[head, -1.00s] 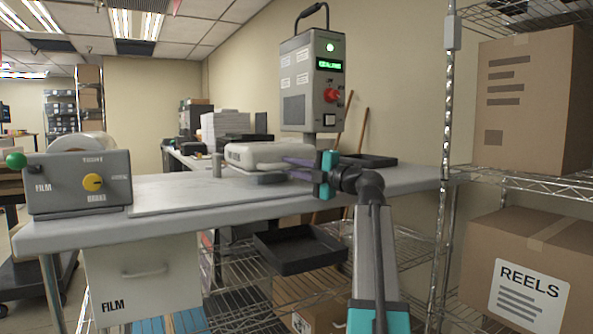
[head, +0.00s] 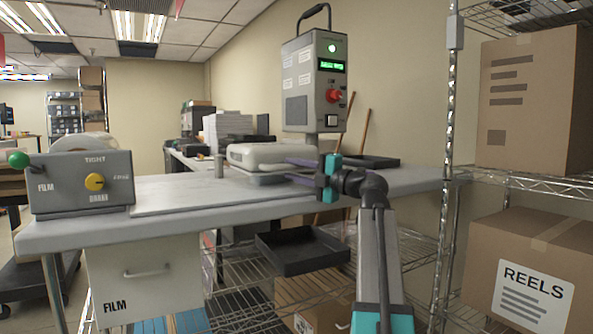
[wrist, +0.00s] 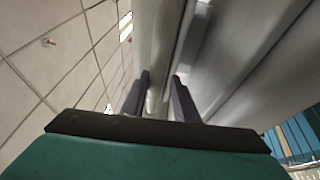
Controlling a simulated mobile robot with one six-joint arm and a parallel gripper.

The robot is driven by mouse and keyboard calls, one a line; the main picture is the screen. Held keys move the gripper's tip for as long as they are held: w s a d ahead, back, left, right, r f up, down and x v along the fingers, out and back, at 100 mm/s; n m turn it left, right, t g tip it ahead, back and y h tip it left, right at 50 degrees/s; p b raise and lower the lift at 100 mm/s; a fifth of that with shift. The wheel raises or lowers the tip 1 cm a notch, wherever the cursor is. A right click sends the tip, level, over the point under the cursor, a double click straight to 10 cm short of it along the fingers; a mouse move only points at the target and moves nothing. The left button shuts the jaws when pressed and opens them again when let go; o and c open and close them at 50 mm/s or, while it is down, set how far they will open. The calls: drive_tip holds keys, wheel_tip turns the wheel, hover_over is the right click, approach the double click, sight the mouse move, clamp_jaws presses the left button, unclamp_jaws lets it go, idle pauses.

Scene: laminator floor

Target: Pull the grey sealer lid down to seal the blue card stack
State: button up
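The light grey sealer lid (head: 265,154) is in the middle of the head view, at the far side of the bench. It lies nearly level, just above its lower plate (head: 268,180). My gripper (head: 287,168) reaches in from the right at the lid's right end. Its two dark purple fingers stand apart, one above the other, at the lid's edge. In the wrist view the fingers (wrist: 160,80) are also apart, with pale and dark grey surfaces close around them. Contact is not clear. I cannot see the blue card stack.
A control box (head: 314,82) with a lit green lamp and display stands behind the sealer. A film box with a yellow knob (head: 80,184) sits at the bench's left end. A black tray (head: 302,248) hangs below the bench. Wire shelving with cartons (head: 530,270) stands close on the right.

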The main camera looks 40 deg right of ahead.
drive_tip(key=shift+w, duration=0.1)
idle(0.3)
drive_tip(key=p+v, duration=0.1)
drive_tip(key=v, duration=1.3)
drive_tip(key=shift+p, duration=0.3)
